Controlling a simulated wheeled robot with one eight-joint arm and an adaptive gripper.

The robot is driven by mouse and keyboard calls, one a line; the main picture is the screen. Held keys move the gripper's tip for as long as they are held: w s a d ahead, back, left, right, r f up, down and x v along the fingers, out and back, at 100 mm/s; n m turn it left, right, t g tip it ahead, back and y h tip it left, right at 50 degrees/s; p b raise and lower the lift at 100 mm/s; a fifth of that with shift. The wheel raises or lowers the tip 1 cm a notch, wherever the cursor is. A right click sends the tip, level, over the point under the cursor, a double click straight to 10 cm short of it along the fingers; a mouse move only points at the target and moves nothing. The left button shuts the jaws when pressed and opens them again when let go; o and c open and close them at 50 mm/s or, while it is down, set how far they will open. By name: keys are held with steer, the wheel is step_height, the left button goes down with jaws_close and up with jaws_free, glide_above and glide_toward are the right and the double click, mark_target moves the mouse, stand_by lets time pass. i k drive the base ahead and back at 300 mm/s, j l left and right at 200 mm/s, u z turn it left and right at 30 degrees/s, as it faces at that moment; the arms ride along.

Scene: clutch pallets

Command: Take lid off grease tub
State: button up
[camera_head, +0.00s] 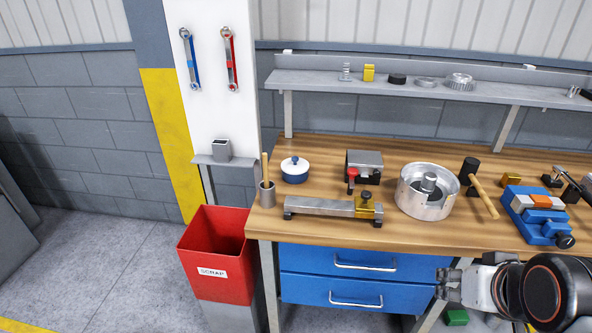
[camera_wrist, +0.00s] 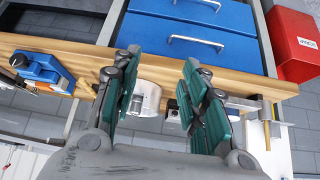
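The grease tub appears to be the small round dark-blue pot (camera_head: 295,178) at the left end of the workbench. Its white lid (camera_head: 291,165) with a blue knob sits on top. My gripper (camera_head: 442,283) is low in front of the bench, below the top and to the right of the blue drawers, well apart from the tub. In the wrist view my gripper (camera_wrist: 160,62) shows its two green-padded fingers spread apart with nothing between them.
A cup with a wooden-handled tool (camera_head: 266,193) stands left of the tub. A metal bar fixture (camera_head: 325,207) lies in front, and a grey block with a red part (camera_head: 364,165) stands right. A metal drum (camera_head: 411,199) and blue vise (camera_head: 535,215) are farther right. A red scrap bin (camera_head: 215,260) stands left.

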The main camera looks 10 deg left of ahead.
mark_target(294, 165)
steer(key=i+j, duration=0.15)
steer(key=j, duration=0.25)
steer(key=i+j+u, duration=0.1)
steer(key=j, duration=0.3)
steer(key=i+j, duration=0.25)
steer(key=j, duration=0.15)
steer(key=i+j, duration=0.2)
steer(key=j, duration=0.15)
steer(key=j+z, duration=0.2)
steer(key=l+u, duration=0.25)
steer(key=j, duration=0.1)
